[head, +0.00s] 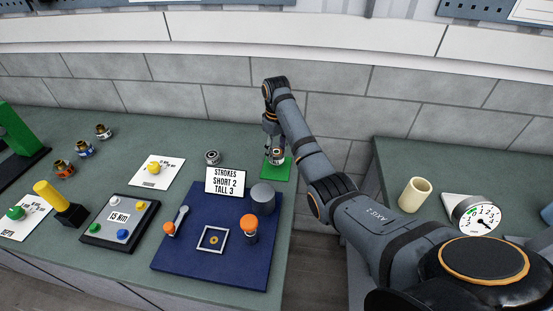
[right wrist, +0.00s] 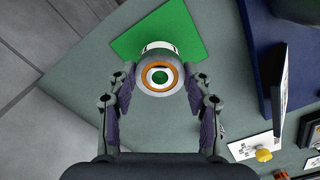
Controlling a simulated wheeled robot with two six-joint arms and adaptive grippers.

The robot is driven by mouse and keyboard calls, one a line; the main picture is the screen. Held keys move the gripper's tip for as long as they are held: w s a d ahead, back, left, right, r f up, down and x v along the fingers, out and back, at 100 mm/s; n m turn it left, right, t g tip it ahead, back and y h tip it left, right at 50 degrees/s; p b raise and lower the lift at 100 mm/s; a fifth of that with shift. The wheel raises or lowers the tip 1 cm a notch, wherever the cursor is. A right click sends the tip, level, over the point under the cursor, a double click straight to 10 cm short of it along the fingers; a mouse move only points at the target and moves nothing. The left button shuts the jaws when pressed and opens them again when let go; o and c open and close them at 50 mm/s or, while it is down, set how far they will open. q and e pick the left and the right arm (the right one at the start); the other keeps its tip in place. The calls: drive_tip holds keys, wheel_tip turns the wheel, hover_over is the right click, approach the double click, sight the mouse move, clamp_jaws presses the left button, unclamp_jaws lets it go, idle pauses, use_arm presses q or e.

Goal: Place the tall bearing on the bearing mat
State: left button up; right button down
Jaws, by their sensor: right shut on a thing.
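The tall bearing is in my right gripper (head: 274,145). In the right wrist view the bearing (right wrist: 158,75) shows end-on, with an orange ring, a pale rim and green visible through its bore. The right gripper (right wrist: 160,82) has one finger on each side of it. The green bearing mat (head: 280,173) lies at the table's right back edge, and it also shows in the right wrist view (right wrist: 190,28). The bearing appears upright over the mat. I cannot tell whether it touches the mat. My left gripper is not in view.
A short silver bearing (head: 212,157) stands left of the mat. A gap separates this table from the right table, which holds a cream cylinder (head: 415,194) and a dial gauge (head: 478,217).

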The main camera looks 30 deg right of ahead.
sight(277, 152)
wheel_tip(277, 152, down, 3)
drive_tip(key=shift+r+p, duration=0.1)
drive_tip(key=shift+p, duration=0.2)
drive_tip(key=shift+w+f, duration=0.1)
drive_tip(key=shift+f, duration=0.1)
drive_tip(key=c, duration=0.6)
unclamp_jaws()
drive_tip(key=shift+f, duration=0.1)
